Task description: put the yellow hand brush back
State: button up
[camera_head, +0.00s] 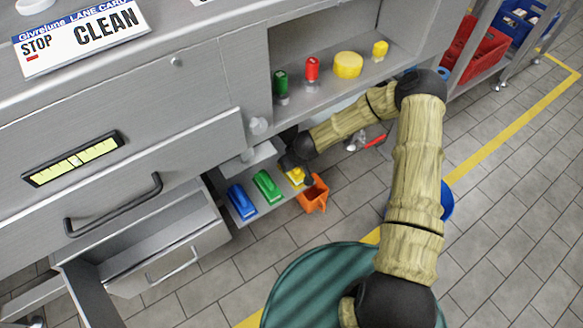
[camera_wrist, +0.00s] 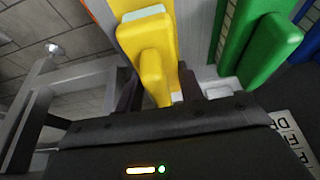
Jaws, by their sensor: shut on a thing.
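The yellow hand brush (camera_head: 296,177) is at the right end of a row of brushes on the low grey shelf (camera_head: 247,213). In the wrist view the yellow brush (camera_wrist: 155,55) lies between the dark fingers of my gripper (camera_wrist: 160,90), which is shut on its handle. In the head view my gripper (camera_head: 298,164) comes in from above and partly covers the brush. I cannot tell whether the brush touches the shelf. A green brush (camera_head: 267,186) and a blue brush (camera_head: 242,202) lie to its left; the green one (camera_wrist: 258,50) is at right in the wrist view.
An orange bin (camera_head: 313,194) stands right beside the yellow brush. The upper shelf (camera_head: 330,95) holds several bottles and a yellow round item (camera_head: 348,65) above my forearm. An open drawer (camera_head: 165,240) juts out at left. A green ribbed round top (camera_head: 320,285) is in front.

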jog(key=shift+f, duration=0.35)
jog(key=shift+f, duration=0.1)
jog(key=o, duration=0.9)
jog(key=shift+f+b, duration=0.3)
jog(key=shift+b, duration=0.5)
jog(key=p+v, duration=0.9)
jog(key=v, duration=0.8)
jog(key=shift+r+p, duration=0.35)
jog(key=shift+r, duration=0.1)
